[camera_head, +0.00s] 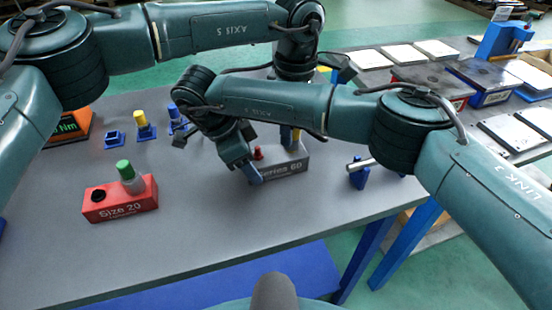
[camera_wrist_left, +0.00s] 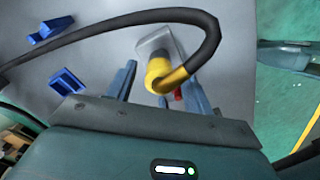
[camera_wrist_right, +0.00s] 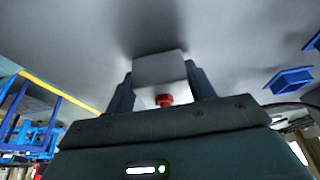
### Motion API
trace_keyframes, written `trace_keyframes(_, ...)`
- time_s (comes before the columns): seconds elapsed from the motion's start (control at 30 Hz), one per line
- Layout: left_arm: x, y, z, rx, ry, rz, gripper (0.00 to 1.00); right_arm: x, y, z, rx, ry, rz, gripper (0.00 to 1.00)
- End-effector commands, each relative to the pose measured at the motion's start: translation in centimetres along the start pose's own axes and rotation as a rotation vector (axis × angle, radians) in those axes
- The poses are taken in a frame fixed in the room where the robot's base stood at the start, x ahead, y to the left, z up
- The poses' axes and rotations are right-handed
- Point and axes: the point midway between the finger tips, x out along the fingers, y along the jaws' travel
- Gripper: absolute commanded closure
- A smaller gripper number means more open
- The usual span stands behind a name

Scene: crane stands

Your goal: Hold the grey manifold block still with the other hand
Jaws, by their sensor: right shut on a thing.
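The grey manifold block (camera_head: 290,168), marked with a 60, stands on the grey table near its front edge. It has a red knob (camera_head: 258,153) and a yellow-topped part (camera_head: 296,134) on it. My right gripper (camera_head: 256,172) is shut on the block's end with the red knob; the right wrist view shows the block (camera_wrist_right: 160,70) between both fingers. My left gripper (camera_wrist_left: 160,70) is open above the block, its fingers apart on either side of the yellow-topped part (camera_wrist_left: 158,75). In the head view my right arm mostly hides my left gripper.
A red block (camera_head: 120,205) marked Size 20 holds a green-capped cylinder. Several blue stands (camera_head: 115,140) and an orange display unit (camera_head: 70,128) are at the back left. A blue stand with a metal rod (camera_head: 358,172) is right of the manifold. Table space in front is clear.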

Motion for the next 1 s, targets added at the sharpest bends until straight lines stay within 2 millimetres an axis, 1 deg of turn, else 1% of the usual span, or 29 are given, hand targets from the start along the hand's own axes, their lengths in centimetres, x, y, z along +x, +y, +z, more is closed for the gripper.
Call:
trace_keyframes(0.47, -0.2, 0.0, 0.0, 0.0, 0.0, 0.001, 0.44, -0.1, 0.0, 0.0, 0.0, 0.001, -0.001, 0.77)
trace_keyframes(0.67, -1.4, 0.0, 0.0, 0.0, 0.0, 0.001, 0.44, -0.1, 0.0, 0.0, 0.0, 0.001, -0.001, 0.77)
trace_keyframes(1.0, -4.1, 0.1, 0.0, 0.001, -0.001, 0.002, 0.44, -0.1, 0.0, -0.1, 0.0, 0.001, -0.001, 0.77)
